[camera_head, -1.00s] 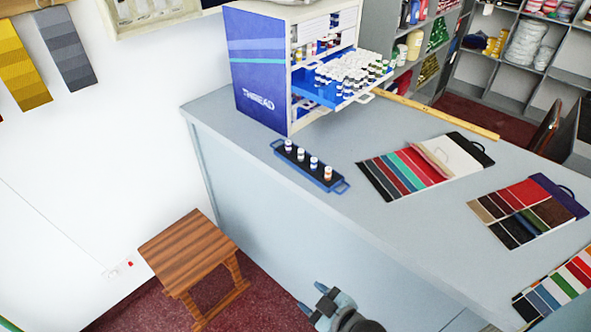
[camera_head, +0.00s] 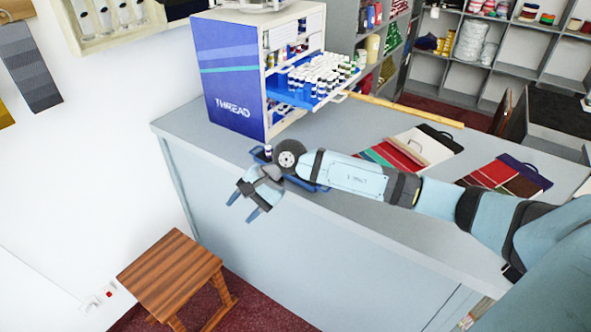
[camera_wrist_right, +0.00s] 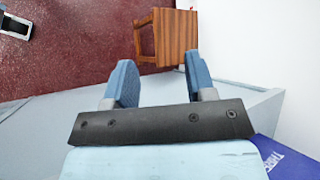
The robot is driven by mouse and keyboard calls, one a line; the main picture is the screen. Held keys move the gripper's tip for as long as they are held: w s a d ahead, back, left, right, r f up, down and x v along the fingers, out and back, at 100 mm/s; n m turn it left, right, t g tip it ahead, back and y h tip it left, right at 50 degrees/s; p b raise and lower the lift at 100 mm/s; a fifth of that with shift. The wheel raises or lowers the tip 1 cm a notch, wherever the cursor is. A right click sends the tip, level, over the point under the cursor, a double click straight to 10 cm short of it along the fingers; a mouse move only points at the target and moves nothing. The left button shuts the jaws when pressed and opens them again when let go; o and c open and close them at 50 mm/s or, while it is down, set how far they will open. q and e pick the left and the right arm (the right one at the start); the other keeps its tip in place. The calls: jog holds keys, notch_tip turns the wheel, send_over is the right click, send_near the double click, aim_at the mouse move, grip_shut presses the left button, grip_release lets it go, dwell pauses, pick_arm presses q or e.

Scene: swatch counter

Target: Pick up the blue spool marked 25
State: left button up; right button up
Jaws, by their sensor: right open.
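Many small spools with white tops (camera_head: 325,72) stand in the blue pulled-out drawer (camera_head: 308,98) of the thread cabinet. The blue tray (camera_head: 322,187) on the counter is mostly hidden behind my right arm; one spool (camera_head: 268,151) shows at its left end. The spool markings are too small to read, so I cannot tell which is 25. My right gripper (camera_head: 243,206) is open and empty, in front of the counter's edge near the tray. The right wrist view shows its spread fingers (camera_wrist_right: 158,72) with no spool between them. My left gripper is out of view.
The thread cabinet (camera_head: 228,75) stands at the counter's back left. Swatch boards (camera_head: 505,175) and a wooden ruler (camera_head: 410,110) lie to the right. A wooden stool (camera_head: 170,265) stands on the floor below. Bare counter (camera_head: 190,125) shows left of the cabinet.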

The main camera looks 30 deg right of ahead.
jog(key=w+d+r+n+t+h, duration=0.1)
jog(key=w+d+r+n+h, duration=0.2)
jog(key=d, duration=0.4)
jog(key=w+d+r+n+h, duration=0.1)
jog(key=w+d+r+h, duration=0.2)
jog(key=d, duration=0.4)
jog(key=w+d+r+n+t+h, duration=0.1)
jog(key=w+d+r+n+h, duration=0.1)
jog(key=d+h, duration=0.4)
jog(key=shift+y, duration=0.7)
jog(key=x, duration=0.5)
jog(key=d+p+x, duration=0.1)
jog(key=x, duration=0.2)
jog(key=shift+w+d+r, duration=0.1)
jog(key=shift+w, duration=0.1)
jog(key=shift+w+d+f+p, duration=0.1)
jog(key=shift+f+p, duration=0.2)
jog(key=shift+f, duration=0.3)
jog(key=p+x, duration=0.1)
jog(key=x, duration=0.2)
jog(key=shift+f, duration=0.3)
jog(key=shift+w+d+f, duration=0.1)
jog(key=shift+f, duration=0.25)
grip_shut()
